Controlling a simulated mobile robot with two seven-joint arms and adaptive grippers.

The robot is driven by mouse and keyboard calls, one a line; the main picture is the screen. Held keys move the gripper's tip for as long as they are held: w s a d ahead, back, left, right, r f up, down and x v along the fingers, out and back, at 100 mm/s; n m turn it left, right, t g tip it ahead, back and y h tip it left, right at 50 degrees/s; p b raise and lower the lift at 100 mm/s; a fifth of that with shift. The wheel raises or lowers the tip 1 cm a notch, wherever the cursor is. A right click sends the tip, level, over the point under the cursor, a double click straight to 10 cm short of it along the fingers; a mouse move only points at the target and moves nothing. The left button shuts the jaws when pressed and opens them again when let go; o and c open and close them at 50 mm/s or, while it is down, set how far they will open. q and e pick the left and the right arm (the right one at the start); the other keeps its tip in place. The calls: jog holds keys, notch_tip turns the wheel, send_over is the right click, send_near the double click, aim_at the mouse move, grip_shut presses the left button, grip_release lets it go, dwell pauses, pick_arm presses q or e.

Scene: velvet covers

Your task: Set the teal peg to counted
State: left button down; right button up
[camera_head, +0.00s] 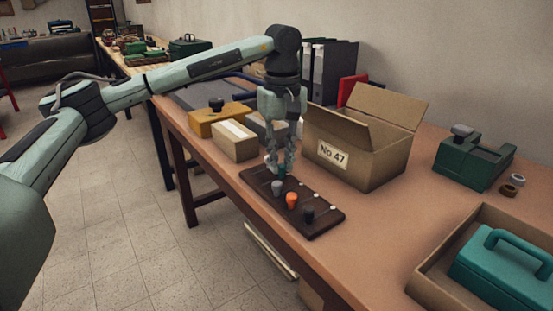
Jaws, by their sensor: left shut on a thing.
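A dark peg board (325,222) lies on the workbench near its front edge. A grey peg (277,187), an orange peg (292,200) and a black peg (308,214) stand in a row on it. Pale round marks run along its right side. My left gripper (280,167) points straight down over the board's far end and is shut on the teal peg (282,172). The fingers hide much of that peg, and I cannot tell whether its foot is in the board. My right gripper is out of view.
An open cardboard box (360,165) labelled No 47 stands right behind the board. A smaller carton (234,142) is to the left. A tray (431,270) holding a teal case (505,270) is at the lower right. Bare bench (385,225) lies between board and tray.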

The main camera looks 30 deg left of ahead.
aim_at(281, 165)
pick_arm(q)
jog(key=c, duration=1.4)
grip_release()
jog(key=shift+c, duration=0.2)
notch_tip(281, 165, up, 12)
jog(key=shift+s, duration=0.1)
